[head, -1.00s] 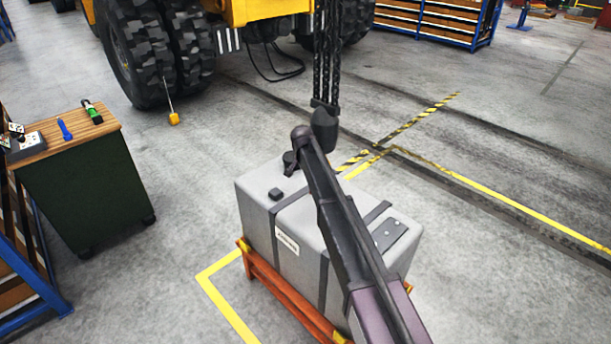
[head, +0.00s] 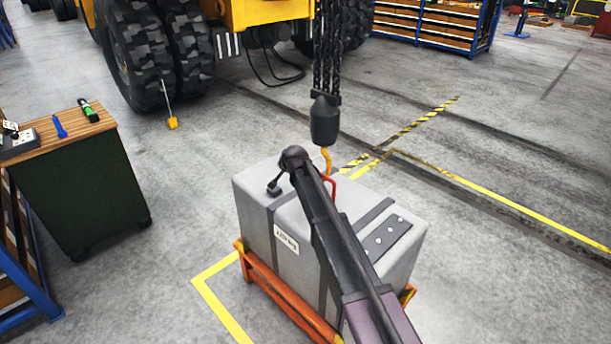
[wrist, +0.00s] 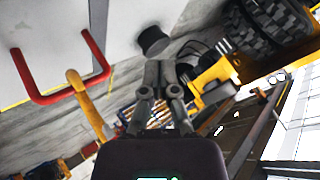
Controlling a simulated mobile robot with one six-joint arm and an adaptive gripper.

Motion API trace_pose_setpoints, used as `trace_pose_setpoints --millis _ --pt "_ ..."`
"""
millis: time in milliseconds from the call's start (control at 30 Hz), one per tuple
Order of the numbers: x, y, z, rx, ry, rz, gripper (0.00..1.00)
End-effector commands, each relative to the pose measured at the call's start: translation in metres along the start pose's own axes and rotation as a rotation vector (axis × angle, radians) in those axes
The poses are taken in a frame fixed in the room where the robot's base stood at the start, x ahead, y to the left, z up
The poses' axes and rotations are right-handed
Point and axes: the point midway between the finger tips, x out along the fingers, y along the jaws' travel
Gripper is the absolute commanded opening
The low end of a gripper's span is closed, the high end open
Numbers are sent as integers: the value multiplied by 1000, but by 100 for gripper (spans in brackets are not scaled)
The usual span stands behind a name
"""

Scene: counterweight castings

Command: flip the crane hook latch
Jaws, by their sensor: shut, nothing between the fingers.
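The dark crane hook block (head: 325,118) hangs on chains in the head view, with the orange hook (head: 327,160) below it. A red U-shaped bar (head: 331,186) is just under the hook, partly behind my arm. In the wrist view the orange hook (wrist: 89,104) is beside the red bar (wrist: 62,94), at the left. I cannot make out the latch or whether the hook goes around the bar. My gripper (wrist: 160,68) is shut and empty, to the right of the hook and apart from it. In the head view my arm largely hides the gripper.
The grey counterweight casting (head: 257,196) sits on an orange stand (head: 287,306). A workbench (head: 85,185) with small tools stands at left. A yellow vehicle with big tyres (head: 140,60) is behind. Open floor lies at right.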

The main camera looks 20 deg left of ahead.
Motion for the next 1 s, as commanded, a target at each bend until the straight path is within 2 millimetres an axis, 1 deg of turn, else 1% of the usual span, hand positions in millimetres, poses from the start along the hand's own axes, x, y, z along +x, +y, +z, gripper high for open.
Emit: trace_pose_setpoints --millis 33,100,333,467,567,667,767,867,1000 --pt "5 3 13 4 24 -49 0" --pt "6 -2 20 11 63 -119 0" --pt "0 -14 40 54 206 -330 0" --pt "-8 -16 48 88 299 -433 0" --pt "-16 -13 54 121 375 -502 0" --pt "-24 -8 60 158 453 -565 0" --pt "-34 0 66 200 536 -618 0" --pt "-44 13 71 247 622 -661 0" --pt "-58 35 78 318 746 -705 0"
